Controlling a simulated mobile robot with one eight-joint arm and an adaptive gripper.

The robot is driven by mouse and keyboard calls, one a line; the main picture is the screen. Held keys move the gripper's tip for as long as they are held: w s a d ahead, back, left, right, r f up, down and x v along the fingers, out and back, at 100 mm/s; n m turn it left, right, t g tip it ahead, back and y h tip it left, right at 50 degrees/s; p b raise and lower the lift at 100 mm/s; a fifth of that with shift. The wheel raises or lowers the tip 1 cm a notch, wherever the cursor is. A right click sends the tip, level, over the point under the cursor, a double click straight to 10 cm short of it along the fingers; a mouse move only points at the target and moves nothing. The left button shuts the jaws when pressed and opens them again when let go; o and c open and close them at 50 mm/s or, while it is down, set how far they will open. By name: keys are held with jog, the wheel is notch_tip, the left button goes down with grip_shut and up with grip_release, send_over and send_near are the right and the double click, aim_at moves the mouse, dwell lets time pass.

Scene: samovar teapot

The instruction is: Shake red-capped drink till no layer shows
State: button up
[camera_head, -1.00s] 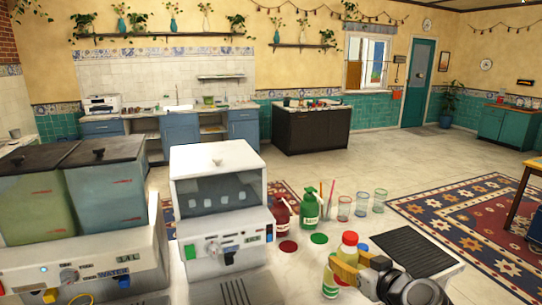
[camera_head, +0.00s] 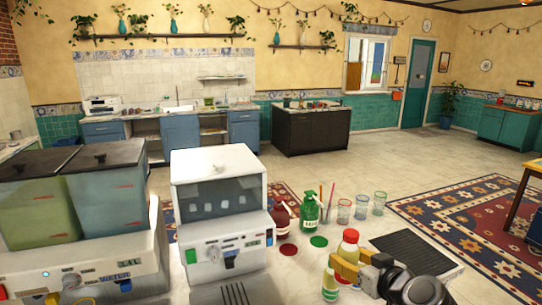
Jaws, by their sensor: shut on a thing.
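The red-capped drink (camera_head: 348,249) is at the lower middle right, with a pale yellow upper body under its red cap. My gripper (camera_head: 345,268) is shut on it, its yellow fingers crossing the body below the shoulder. The bottle looks roughly upright. The fingers and wrist hide much of its lower part, so I cannot tell whether a layer shows in the drink. A second yellow-green bottle (camera_head: 330,284) stands just left of the fingers, close to them.
Red (camera_head: 282,217) and green (camera_head: 309,213) pump bottles stand behind, with several glasses (camera_head: 361,207) to their right. A white dispenser (camera_head: 220,205) stands left. A dark ribbed mat (camera_head: 411,252) lies right of the drink and is bare.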

jog(key=shift+f+b, duration=2.15)
jog(key=shift+b, duration=0.45)
notch_tip(320, 180, up, 5)
jog(key=p, duration=0.4)
jog(key=shift+p, duration=0.3)
notch_tip(320, 180, down, 5)
jog(key=b, duration=0.4)
jog(key=shift+b, duration=0.4)
notch_tip(320, 180, up, 5)
jog(key=p, duration=0.4)
jog(key=shift+r, duration=0.1)
jog(key=shift+f, duration=0.2)
